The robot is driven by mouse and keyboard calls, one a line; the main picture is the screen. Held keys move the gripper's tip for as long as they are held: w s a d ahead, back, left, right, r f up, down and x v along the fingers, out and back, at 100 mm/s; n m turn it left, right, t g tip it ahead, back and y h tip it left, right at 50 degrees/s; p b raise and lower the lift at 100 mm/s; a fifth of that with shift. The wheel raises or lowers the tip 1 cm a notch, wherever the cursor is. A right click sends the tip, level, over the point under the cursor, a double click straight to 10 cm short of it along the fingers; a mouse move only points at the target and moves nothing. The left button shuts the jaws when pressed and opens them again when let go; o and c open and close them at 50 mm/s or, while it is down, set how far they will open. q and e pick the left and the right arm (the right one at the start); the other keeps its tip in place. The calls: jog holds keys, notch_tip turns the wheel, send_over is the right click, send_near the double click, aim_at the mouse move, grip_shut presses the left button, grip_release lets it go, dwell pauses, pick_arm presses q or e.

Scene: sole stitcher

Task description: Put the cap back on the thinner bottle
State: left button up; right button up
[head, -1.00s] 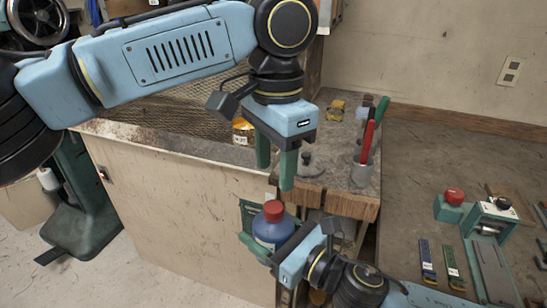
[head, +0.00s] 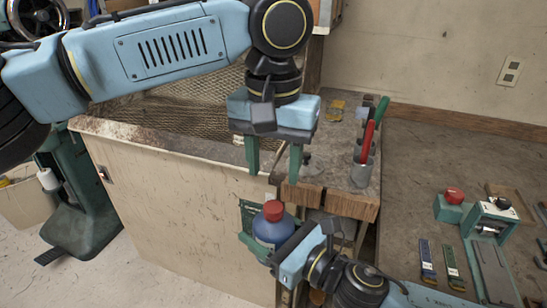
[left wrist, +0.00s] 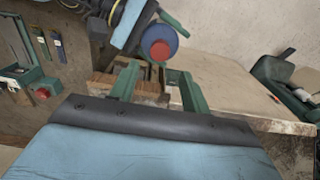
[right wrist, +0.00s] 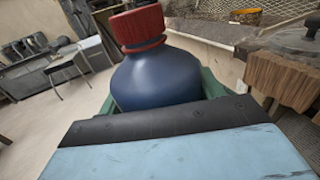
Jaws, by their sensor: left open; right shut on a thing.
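The blue thinner bottle (head: 272,231) is in my right gripper (head: 252,236), held upright in front of the wooden bench edge. Its red cap (head: 273,210) sits on the neck. In the right wrist view the bottle (right wrist: 155,85) fills the middle between the green fingers, with the cap (right wrist: 138,26) on top; I cannot tell how tight it is. My left gripper (head: 274,172) is open and empty above the bottle, fingers pointing down. In the left wrist view the cap (left wrist: 160,48) shows just beyond and between the open fingers (left wrist: 158,76), apart from them.
A holder (head: 363,170) with red- and green-handled tools stands on the wooden bench (head: 340,203). A yellow item (head: 336,107) lies behind it. On the right table are a red button box (head: 453,206) and a green machine (head: 492,222). A mesh-topped cabinet (head: 170,190) is at left.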

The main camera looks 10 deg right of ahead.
aim_at(274, 206)
pick_arm(q)
notch_tip(274, 206, down, 8)
jog(key=shift+r, duration=0.25)
jog(key=shift+c, duration=0.4)
jog(key=c, duration=0.9)
jog(key=m, duration=0.5)
jog(key=shift+c, duration=0.2)
jog(key=m, duration=0.6)
jog(key=shift+w+m, duration=0.1)
jog(key=shift+m, duration=0.2)
jog(key=o, duration=1.2)
jog(key=shift+c, duration=0.2)
notch_tip(274, 206, up, 12)
